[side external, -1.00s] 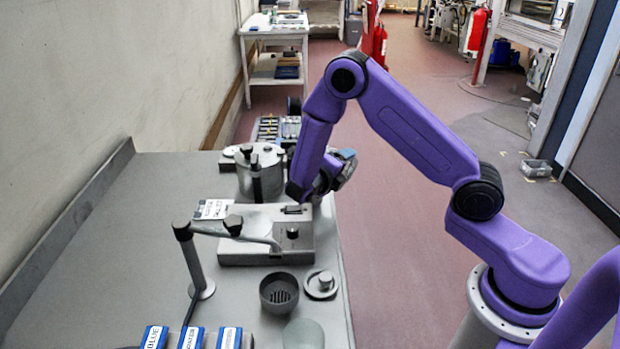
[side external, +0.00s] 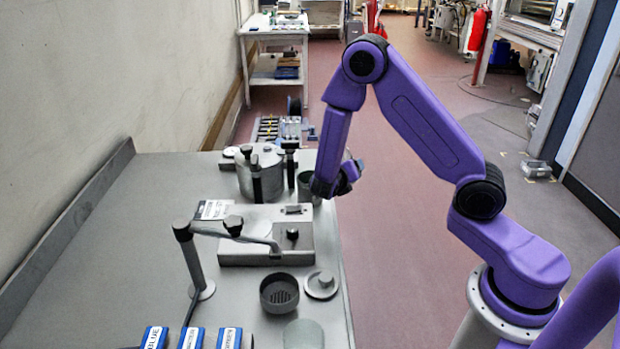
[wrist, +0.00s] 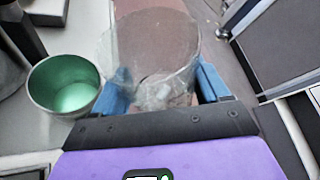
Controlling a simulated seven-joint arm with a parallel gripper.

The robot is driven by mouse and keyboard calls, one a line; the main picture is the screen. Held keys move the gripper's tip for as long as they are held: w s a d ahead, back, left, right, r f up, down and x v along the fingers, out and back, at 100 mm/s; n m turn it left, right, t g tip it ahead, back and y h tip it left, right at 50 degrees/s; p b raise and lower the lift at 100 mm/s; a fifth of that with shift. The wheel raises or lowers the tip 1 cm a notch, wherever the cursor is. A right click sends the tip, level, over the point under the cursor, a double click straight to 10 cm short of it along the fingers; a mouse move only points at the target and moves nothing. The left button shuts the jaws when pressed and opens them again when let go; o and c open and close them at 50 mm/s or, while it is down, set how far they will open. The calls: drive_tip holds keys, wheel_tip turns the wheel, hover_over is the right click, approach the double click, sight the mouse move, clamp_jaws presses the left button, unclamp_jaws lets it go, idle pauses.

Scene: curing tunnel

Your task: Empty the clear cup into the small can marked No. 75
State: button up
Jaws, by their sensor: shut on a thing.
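My gripper (wrist: 160,88) is shut on the clear cup (wrist: 155,50), which sits between its blue fingers in the wrist view. I cannot clearly tell what is inside the cup. A small can with a green inside (wrist: 63,84) stands just left of the cup in the wrist view, apart from it, with its mouth open. In the side view this can (side external: 305,186) stands at the bench's right edge, partly hidden by my gripper (side external: 347,178). No number on it is readable. The cup is mostly hidden in the side view.
A large lidded metal pot (side external: 262,178) stands left of the can. In front are a grey fixture (side external: 262,252) with an arm, a dark round cup (side external: 279,293) and a small lid (side external: 321,285). Several blue labelled boxes (side external: 190,337) line the near edge. Right of the bench is open floor.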

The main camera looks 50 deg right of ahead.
drive_tip(key=shift+s+d+f, duration=0.1)
drive_tip(key=shift+s+f, duration=0.1)
drive_tip(key=shift+f, duration=0.1)
wheel_tip(320, 180, down, 6)
drive_tip(key=s+d+m+t+y, duration=0.1)
drive_tip(key=s+m+t, duration=0.1)
drive_tip(key=m, duration=0.1)
drive_tip(key=shift+d+f+m+y, duration=0.15)
drive_tip(key=shift+m+y, duration=0.15)
drive_tip(key=shift+m, duration=0.1)
drive_tip(key=shift+s+t, duration=0.1)
drive_tip(key=shift+t, duration=0.2)
idle(0.6)
